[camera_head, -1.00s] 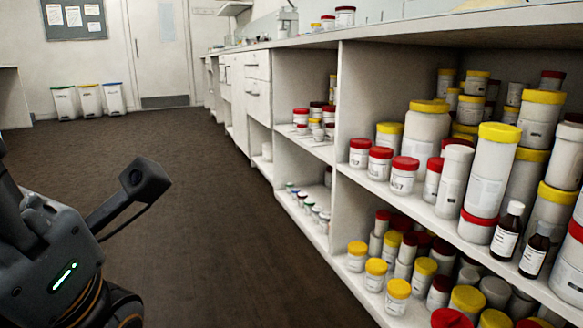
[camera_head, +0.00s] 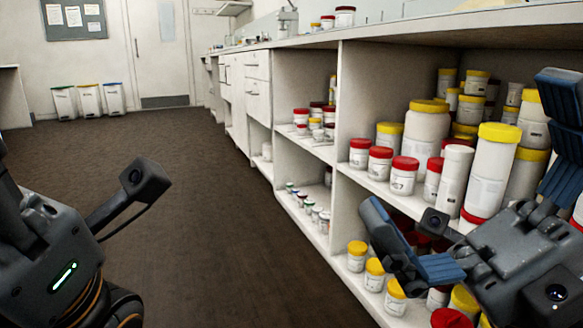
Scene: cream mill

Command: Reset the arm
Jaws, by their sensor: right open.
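My right gripper (camera_head: 467,148) is at the right of the head view, in front of the shelves. Its two blue-padded fingers are spread wide apart, one toward the left and one up at the right edge. Nothing is between them in its grip. It covers part of the lower shelf and several jars behind it; I cannot tell whether it touches any. My left arm shows at the left edge, with a green light and a dark camera bracket; its gripper fingers are not visible.
An open shelf unit (camera_head: 341,160) runs along the right, holding yellow-lidded and red-lidded jars, including a tall white container (camera_head: 491,165). Its counter top is above. Three bins (camera_head: 88,99) stand by the far wall near a door (camera_head: 158,50). The brown floor is clear.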

